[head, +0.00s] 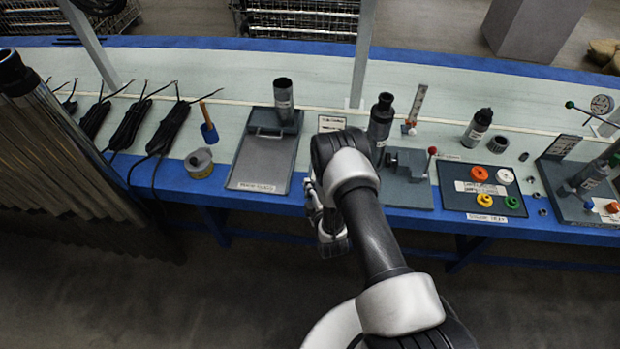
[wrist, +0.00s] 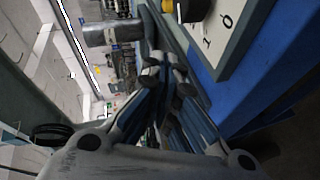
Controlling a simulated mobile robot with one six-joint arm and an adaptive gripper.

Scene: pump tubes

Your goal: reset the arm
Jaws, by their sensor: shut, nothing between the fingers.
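My arm reaches from the bottom right of the head view up to the front edge of the workbench (head: 330,75). My gripper (head: 331,237) hangs beside the bench's blue front edge, over the floor, and is partly hidden by my arm. In the wrist view my gripper (wrist: 164,75) has its fingers together and empty. The wrist view is tilted on its side, with the blue bench edge close on the right.
A grey tray (head: 262,160) with an upright tube, a vise (head: 407,165) with a tube beside it, and a dark tray of coloured caps (head: 478,190) stand on the bench. Black cables (head: 170,128) lie at left. Tubes (head: 75,160) fill the left edge. The floor is clear.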

